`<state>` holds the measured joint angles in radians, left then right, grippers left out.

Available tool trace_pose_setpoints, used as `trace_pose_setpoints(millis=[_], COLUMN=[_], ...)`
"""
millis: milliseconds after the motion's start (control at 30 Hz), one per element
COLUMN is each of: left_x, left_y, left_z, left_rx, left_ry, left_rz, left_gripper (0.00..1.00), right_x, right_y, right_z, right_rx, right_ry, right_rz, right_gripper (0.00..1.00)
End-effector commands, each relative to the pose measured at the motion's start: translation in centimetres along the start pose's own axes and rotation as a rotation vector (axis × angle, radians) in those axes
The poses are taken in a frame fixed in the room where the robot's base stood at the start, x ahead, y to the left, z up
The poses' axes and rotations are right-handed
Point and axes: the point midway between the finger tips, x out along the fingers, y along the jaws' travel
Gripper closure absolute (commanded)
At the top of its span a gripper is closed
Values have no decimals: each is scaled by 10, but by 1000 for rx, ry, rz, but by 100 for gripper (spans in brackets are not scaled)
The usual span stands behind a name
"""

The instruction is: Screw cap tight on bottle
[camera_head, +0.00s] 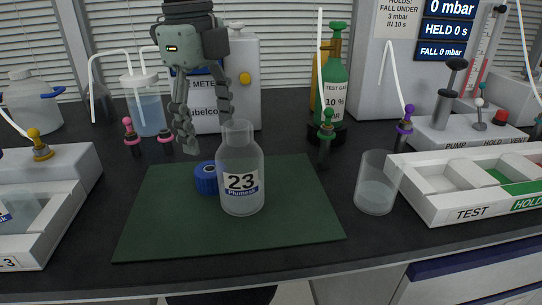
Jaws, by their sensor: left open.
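A clear bottle (240,165) labelled "23 Plumeso.." stands upright on the dark green mat (165,225), and its neck shows no cap. A blue cap (205,178) with a ribbed side lies on the mat just left of the bottle, partly behind it. My left gripper (206,130) hangs fingers down, open and empty, above the cap in the picture, with one finger beside the bottle's neck. I cannot tell whether that finger touches the neck. My right gripper is not in view.
A clear beaker (376,190) stands right of the mat. A white TEST tray (450,205) is at the right, and another white tray (60,225) at the left. A green gas cylinder (334,85) and a meter box (245,85) stand behind. The mat's front is clear.

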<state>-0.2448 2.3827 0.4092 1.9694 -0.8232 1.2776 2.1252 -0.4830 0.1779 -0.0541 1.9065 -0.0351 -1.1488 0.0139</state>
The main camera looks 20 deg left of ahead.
Motion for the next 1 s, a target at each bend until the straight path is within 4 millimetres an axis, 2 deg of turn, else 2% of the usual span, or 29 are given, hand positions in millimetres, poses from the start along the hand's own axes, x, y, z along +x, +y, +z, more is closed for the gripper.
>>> trace_pose_setpoints(millis=[100,433,700,1000], left_x=[2,3,27,30], left_y=[5,6,9,8], left_z=[1,1,2,2], left_rx=[-26,-29,-28,-27], left_ry=[-26,-27,-25,-26], left_rz=[50,54,55,53], left_gripper=[29,29,29,29], right_x=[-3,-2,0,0], right_y=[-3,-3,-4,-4], right_z=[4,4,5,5], right_rx=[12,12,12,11], right_ry=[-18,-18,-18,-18], right_rz=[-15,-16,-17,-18], right_gripper=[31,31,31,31])
